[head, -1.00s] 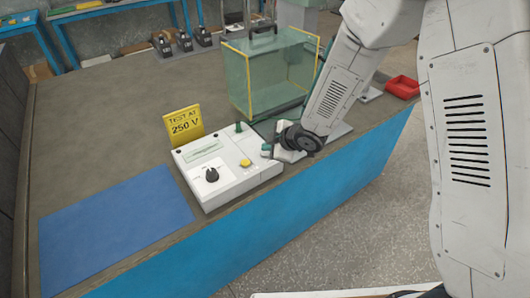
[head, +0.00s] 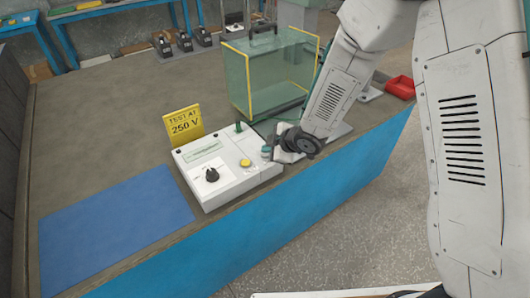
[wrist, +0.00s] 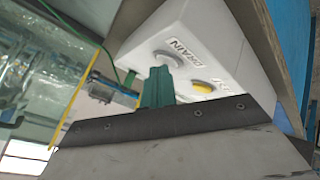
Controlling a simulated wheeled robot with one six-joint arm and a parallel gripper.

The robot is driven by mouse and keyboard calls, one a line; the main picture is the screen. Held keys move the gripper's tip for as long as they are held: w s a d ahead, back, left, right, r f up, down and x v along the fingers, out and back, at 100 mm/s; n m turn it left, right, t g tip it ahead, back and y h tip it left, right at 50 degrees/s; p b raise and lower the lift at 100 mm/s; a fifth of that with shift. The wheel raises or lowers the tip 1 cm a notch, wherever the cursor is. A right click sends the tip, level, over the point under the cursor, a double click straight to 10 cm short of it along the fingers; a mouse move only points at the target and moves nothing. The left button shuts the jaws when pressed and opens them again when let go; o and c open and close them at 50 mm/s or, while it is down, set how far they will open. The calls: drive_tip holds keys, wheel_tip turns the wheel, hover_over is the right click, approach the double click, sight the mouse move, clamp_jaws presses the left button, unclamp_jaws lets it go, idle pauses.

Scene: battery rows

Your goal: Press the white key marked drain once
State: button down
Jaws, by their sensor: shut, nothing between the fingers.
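The white tester box (head: 225,185) stands on the bench, with a black dial, a pale display and a round yellow key (head: 245,163) on its top. In the wrist view, the round white key (wrist: 168,57) sits beside the word DRAIN on the box, and the yellow key (wrist: 203,87) is to its right. My gripper (head: 267,152) is at the right end of the box in the head view, hiding that part. Its green fingers (wrist: 157,88) are shut and empty, and overlap the white key's near edge in the wrist view. I cannot tell whether they touch it.
A yellow sign reading TEST AT 250 V (head: 183,123) stands behind the box. A glass tank (head: 265,75) with yellow edges stands close behind my gripper. A blue mat (head: 115,225) lies left of the box. A red tray (head: 401,87) is at the far right.

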sight(268, 155)
idle(0.4)
drive_tip(key=shift+r, duration=0.8)
drive_tip(key=shift+r, duration=2.5)
